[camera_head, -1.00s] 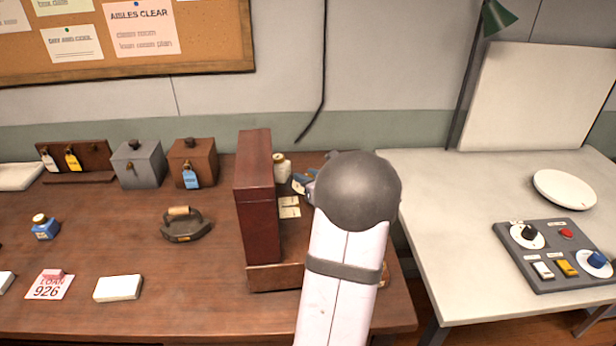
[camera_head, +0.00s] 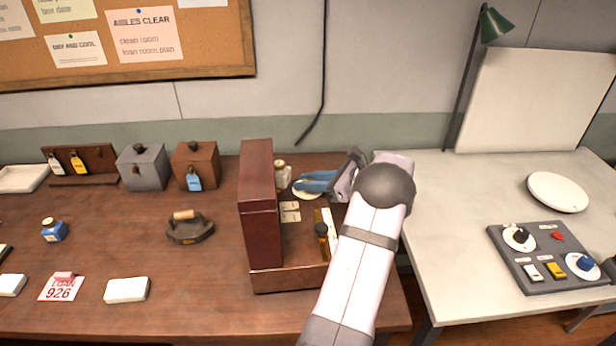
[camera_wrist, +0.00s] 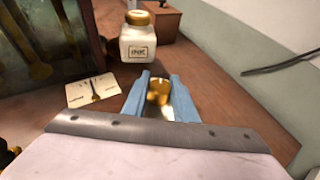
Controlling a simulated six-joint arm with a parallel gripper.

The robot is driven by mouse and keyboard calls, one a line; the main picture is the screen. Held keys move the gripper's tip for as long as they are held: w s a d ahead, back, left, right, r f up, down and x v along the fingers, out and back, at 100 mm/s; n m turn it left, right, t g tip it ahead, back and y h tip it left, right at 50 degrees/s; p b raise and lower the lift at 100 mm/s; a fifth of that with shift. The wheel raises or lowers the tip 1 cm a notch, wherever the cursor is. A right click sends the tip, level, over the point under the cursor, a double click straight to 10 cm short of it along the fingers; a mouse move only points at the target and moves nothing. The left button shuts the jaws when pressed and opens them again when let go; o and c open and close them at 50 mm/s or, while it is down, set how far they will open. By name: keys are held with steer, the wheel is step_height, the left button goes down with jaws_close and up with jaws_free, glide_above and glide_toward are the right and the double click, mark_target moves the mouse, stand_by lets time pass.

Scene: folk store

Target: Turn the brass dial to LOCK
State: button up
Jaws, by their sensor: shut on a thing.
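The brass dial (camera_wrist: 158,92) shows in the wrist view between the two blue fingers of my gripper (camera_wrist: 158,98), which is shut on it. In the head view my gripper (camera_head: 303,183) reaches in from the right, its blue fingers over a pale round plate (camera_head: 308,193). The fingers hide the dial there. I cannot read any LOCK mark or tell where the dial points.
A white ink jar (camera_wrist: 138,42) with a brass lid stands just beyond the dial. A small card (camera_wrist: 93,90) lies left of it. A tall dark red box (camera_head: 257,200) stands close on the left. A control panel (camera_head: 553,256) sits on the right table.

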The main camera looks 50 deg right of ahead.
steer(key=shift+n+g+y+p, duration=0.45)
steer(key=shift+n+g+y, duration=0.15)
steer(key=shift+n+y, duration=0.85)
steer(key=shift+n+g+y, duration=0.3)
steer(key=shift+n+y, duration=0.15)
steer(key=shift+y, duration=0.1)
steer(key=o, duration=0.7)
steer(key=shift+o, duration=0.2)
steer(key=b+v, duration=0.1)
steer(key=v, duration=0.4)
steer(key=shift+s+d, duration=0.1)
steer(key=shift+d, duration=0.05)
steer(key=shift+v, duration=1)
steer(key=shift+o, duration=0.4)
steer(key=shift+r, duration=0.1)
